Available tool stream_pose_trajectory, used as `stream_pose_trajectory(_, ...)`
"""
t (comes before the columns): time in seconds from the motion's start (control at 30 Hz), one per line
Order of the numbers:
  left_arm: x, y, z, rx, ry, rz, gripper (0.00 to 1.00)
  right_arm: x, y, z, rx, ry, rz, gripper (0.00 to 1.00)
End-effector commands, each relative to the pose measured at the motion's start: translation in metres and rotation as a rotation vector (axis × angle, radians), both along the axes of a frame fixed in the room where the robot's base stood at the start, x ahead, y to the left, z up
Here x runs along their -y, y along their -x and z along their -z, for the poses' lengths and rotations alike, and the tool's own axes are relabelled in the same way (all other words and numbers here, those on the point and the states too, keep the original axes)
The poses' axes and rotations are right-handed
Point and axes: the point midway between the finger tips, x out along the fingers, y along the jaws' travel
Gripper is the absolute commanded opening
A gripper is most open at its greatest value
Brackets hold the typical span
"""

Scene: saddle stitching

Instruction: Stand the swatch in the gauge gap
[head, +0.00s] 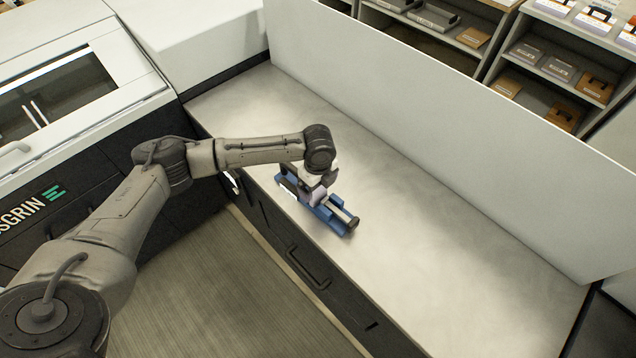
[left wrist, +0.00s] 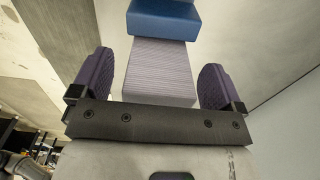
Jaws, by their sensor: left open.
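The blue gauge (head: 335,222) lies on the grey worktop, with a dark bar with a pale end along it. My left gripper (head: 314,196) is right over its middle and partly hides it. In the left wrist view the purple fingers of the left gripper (left wrist: 158,62) are open. A pale lilac ridged block (left wrist: 160,72), which looks like the swatch, is between them. I cannot tell whether the swatch stands in the gap. My right gripper is not in view.
The worktop (head: 430,255) is clear to the right of the gauge. A tall pale panel (head: 420,110) runs along its back edge. Shelves (head: 545,75) with small items stand behind the panel. A pale and dark machine (head: 75,90) is at the left.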

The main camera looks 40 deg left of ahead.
Motion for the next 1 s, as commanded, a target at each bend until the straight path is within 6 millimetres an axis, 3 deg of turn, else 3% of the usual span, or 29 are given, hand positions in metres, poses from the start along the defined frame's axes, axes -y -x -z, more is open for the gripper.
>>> stream_pose_trajectory(0.23, 0.0, -0.001, -0.016, 0.001, 0.0, -0.001, 0.93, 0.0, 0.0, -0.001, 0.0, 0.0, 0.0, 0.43)
stream_pose_trajectory(0.7, 0.0, -0.001, -0.104, 0.004, 0.0, 0.0, 0.93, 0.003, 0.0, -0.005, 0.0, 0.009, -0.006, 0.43)
stream_pose_trajectory(1.0, 0.0, 0.0, -0.134, 0.002, 0.0, 0.001, 0.93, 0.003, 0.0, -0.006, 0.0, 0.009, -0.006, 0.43)
